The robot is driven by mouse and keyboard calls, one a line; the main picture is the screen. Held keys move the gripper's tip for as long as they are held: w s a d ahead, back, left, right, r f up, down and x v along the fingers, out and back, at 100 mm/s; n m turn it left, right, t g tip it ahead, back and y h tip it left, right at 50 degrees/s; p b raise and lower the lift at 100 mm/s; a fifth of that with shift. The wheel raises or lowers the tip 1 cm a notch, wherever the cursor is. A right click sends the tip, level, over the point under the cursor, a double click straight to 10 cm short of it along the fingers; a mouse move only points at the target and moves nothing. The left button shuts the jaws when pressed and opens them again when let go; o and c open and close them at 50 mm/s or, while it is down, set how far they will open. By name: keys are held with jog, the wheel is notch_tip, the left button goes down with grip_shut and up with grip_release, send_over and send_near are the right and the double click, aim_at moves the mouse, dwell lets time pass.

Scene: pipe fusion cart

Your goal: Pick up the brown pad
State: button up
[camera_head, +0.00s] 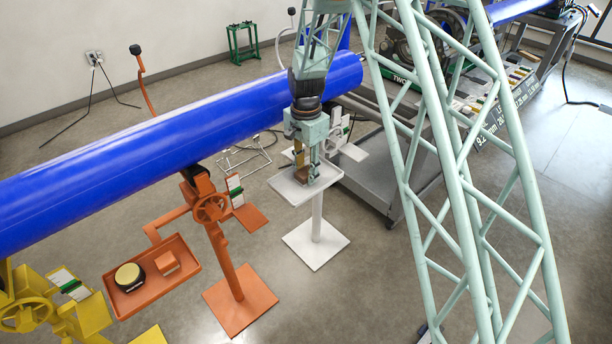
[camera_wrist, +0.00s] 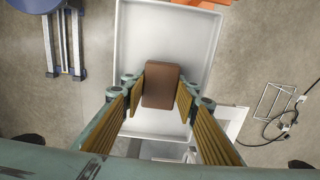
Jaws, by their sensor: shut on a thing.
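The brown pad (camera_wrist: 162,84) is a small block with rounded edges. In the wrist view it sits between the two ridged yellow-brown fingers of my gripper (camera_wrist: 161,95), which are shut on its sides. In the head view my gripper (camera_head: 306,176) points down over the white tray (camera_head: 285,187) on a white stand, and the pad (camera_head: 302,174) shows partly behind the fingers. The tray also fills the middle of the wrist view (camera_wrist: 140,40). I cannot tell whether the pad touches the tray.
A long blue pipe (camera_head: 150,140) runs just behind and left of my gripper. An orange stand with a tray (camera_head: 150,300) holds a round black-and-yellow item (camera_head: 129,277) and an orange block (camera_head: 166,263). A grey cart (camera_head: 385,165) with machinery stands to the right.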

aim_at(306, 171)
jog(key=shift+r, duration=0.15)
jog(key=shift+r+p, duration=0.45)
jog(key=shift+r, duration=1.2)
jog(key=s+d+r+p, duration=0.1)
jog(key=s+d, duration=0.2)
jog(key=s, duration=1.2)
jog(key=shift+s+d+r, duration=0.2)
jog(key=shift+s+d, duration=0.1)
jog(key=shift+d, duration=0.1)
jog(key=shift+o, duration=1.4)
jog(key=shift+c, duration=1.1)
jog(key=shift+w+d+p, duration=0.1)
jog(key=shift+p, duration=0.2)
